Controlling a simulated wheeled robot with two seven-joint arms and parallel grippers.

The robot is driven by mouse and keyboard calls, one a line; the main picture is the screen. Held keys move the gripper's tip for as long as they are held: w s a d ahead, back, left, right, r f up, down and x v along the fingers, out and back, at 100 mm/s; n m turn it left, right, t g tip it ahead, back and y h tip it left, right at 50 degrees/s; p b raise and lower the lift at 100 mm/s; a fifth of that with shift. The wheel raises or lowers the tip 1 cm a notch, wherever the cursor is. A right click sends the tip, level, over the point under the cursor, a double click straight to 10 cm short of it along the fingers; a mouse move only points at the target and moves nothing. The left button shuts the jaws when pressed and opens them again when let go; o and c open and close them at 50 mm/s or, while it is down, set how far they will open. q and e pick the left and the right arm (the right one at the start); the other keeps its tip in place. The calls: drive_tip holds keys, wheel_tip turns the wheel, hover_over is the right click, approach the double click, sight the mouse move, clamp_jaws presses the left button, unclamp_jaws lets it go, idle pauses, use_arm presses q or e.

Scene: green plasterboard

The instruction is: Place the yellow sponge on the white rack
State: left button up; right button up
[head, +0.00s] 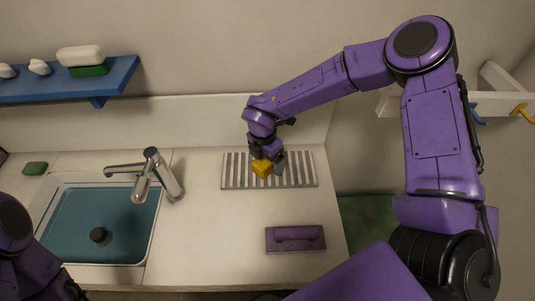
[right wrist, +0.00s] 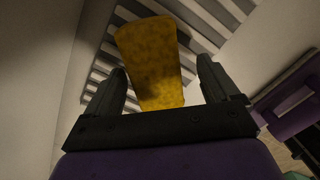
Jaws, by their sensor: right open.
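The yellow sponge (head: 262,168) is at the white slatted rack (head: 304,172), over its middle in the head view. My right gripper (head: 268,159) is just above the rack with its fingers around the sponge. In the right wrist view the sponge (right wrist: 152,62) stands between the open fingers (right wrist: 163,80), with gaps visible beside it. The rack's slats (right wrist: 205,22) show behind it. Whether the sponge's underside touches the slats is hidden. Part of my left arm shows at the lower left of the head view, but its gripper is not visible.
A sink (head: 98,222) with a metal faucet (head: 150,172) is on the left of the counter. A purple object with a handle (head: 295,239) lies in front of the rack. A blue shelf (head: 70,82) and a wall rail with hooks (head: 505,104) flank the arm. The counter between sink and rack is clear.

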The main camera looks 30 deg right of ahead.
sight(264, 160)
wheel_tip(264, 160, up, 12)
drive_tip(key=a+b, duration=0.1)
drive_tip(key=b, duration=0.1)
drive_tip(key=shift+w+f, duration=0.1)
